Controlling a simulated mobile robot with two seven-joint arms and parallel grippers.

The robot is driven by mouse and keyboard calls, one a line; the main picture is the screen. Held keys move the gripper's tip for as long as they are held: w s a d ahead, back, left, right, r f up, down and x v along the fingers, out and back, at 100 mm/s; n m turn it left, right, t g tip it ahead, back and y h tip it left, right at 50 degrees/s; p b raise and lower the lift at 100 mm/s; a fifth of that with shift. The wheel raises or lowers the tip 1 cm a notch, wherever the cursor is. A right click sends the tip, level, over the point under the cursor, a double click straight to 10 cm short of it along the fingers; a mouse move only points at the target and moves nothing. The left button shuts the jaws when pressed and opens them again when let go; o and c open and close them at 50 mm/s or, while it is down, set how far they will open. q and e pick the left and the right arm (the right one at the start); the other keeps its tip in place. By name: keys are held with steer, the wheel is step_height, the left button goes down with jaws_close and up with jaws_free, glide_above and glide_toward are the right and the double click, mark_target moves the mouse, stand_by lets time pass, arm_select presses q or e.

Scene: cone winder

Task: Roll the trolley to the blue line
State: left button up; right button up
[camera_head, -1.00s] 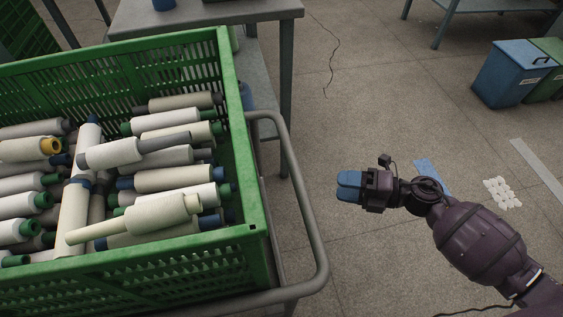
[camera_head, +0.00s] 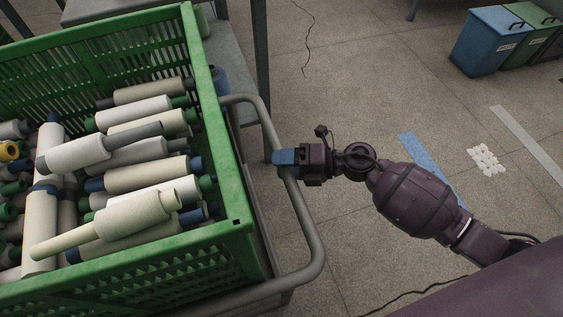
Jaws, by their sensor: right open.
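The trolley carries a green crate (camera_head: 222,155) full of yarn cones (camera_head: 140,175) on the left of the head view. Its grey tube handle (camera_head: 304,222) runs along the crate's right side. My right gripper (camera_head: 284,157) is open, with its blue fingertips at the handle's far part. The fingers overlap the tube in the picture; whether they touch it I cannot tell. The blue line (camera_head: 420,160) lies on the floor to the right, partly hidden behind my right arm. My left gripper is not in view.
A grey table (camera_head: 150,12) stands behind the crate. Blue (camera_head: 487,42) and green (camera_head: 530,30) bins stand at the back right. Floor between trolley and blue line looks mostly clear.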

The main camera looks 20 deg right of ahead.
steer(key=shift+w+a, duration=0.1)
steer(key=shift+a, duration=0.15)
jaws_close()
steer(key=shift+d, duration=0.1)
